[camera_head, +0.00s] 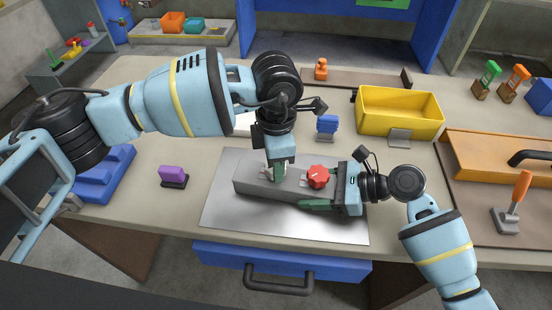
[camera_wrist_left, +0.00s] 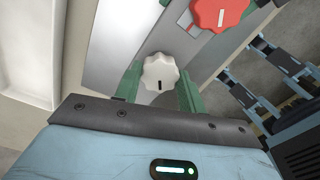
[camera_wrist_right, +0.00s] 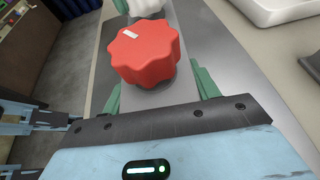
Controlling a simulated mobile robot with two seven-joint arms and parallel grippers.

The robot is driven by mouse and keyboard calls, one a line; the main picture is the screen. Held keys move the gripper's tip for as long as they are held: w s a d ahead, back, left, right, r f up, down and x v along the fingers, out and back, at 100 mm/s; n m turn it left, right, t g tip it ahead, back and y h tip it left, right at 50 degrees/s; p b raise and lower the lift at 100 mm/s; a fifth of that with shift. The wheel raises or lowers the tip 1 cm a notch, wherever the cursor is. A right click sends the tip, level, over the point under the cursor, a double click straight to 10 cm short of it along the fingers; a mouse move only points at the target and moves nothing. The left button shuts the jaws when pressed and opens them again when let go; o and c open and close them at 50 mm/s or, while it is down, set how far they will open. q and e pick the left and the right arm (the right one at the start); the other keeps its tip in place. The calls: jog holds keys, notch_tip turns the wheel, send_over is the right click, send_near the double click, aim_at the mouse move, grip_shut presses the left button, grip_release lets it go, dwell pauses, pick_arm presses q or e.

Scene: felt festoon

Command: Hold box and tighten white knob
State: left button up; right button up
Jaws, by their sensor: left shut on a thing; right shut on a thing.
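The grey box (camera_head: 245,182) lies on a metal plate (camera_head: 225,215) on the table. A white knob (camera_wrist_left: 160,72) and a red knob (camera_head: 318,176) stand on its top; the red one also shows in the left wrist view (camera_wrist_left: 218,12) and right wrist view (camera_wrist_right: 145,52). My left gripper (camera_head: 277,172) points down from above, its green fingers shut on the white knob, which they mostly hide in the head view. My right gripper (camera_head: 322,192) comes in from the right, its fingers shut on the sides of the box's right end, around the red knob's place.
A blue switch-like block (camera_head: 327,124) and a yellow bin (camera_head: 400,112) stand behind the plate. A purple block (camera_head: 173,175) sits to its left. An orange-handled lever (camera_head: 514,200) and orange case (camera_head: 500,160) are at right. A blue drawer (camera_head: 225,258) is below.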

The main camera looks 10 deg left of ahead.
pick_arm(q)
jog(key=m, duration=0.3)
jog(key=shift+m, duration=2.3)
jog(key=o, duration=1)
jog(key=shift+r, duration=0.1)
notch_tip(320, 180, up, 12)
jog(key=shift+f, duration=0.1)
